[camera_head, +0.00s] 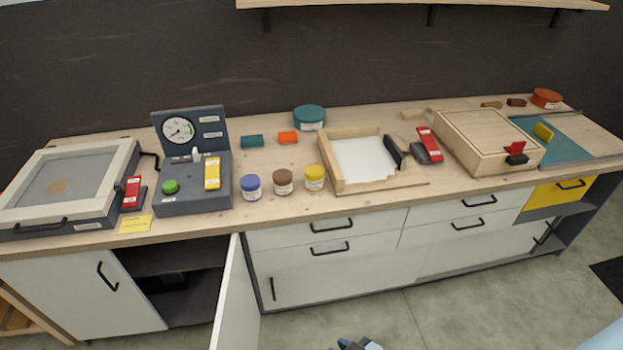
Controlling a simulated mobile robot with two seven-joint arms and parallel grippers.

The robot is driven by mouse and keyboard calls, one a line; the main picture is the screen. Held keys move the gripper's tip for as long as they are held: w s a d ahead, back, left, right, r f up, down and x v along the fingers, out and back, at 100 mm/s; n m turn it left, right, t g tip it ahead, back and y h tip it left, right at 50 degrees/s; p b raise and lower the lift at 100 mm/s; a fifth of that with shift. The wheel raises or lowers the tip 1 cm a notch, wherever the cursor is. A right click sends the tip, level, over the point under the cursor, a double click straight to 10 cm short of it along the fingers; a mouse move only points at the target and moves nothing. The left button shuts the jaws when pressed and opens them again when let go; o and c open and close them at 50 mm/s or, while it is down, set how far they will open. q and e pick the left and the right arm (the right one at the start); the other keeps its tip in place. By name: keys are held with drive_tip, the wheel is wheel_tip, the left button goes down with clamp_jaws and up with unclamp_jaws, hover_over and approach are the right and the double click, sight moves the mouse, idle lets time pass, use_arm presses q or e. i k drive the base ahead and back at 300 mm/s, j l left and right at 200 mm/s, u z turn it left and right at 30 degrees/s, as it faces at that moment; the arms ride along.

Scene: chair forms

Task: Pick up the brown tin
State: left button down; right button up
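The brown tin (284,182) stands upright on the wooden worktop near its front edge. It has a brown lid and a pale label. It stands between a blue-lidded tin (251,187) on its left and a yellow-lidded tin (314,178) on its right, with small gaps. Only a small dark and pale-blue part of my own body shows at the bottom edge, probably of my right arm, far below the worktop and away from the tin. Its fingers cannot be made out. My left gripper is out of view.
A grey gauge stand (193,165) is left of the tins; a wooden tray (361,161) is to their right. Below, a white cabinet door (237,300) stands open, jutting forward.

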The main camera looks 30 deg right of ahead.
sight(282, 178)
drive_tip(key=i+l, duration=0.15)
drive_tip(key=l, duration=0.2)
drive_tip(key=i+l, duration=0.15)
drive_tip(key=l, duration=0.2)
drive_tip(key=i+l, duration=0.15)
drive_tip(key=l, duration=0.2)
drive_tip(key=i+l+u, duration=0.1)
drive_tip(key=l+u, duration=0.3)
drive_tip(key=i+l+u, duration=0.1)
drive_tip(key=l+u, duration=0.3)
drive_tip(key=j+u, duration=0.1)
drive_tip(key=u, duration=0.25)
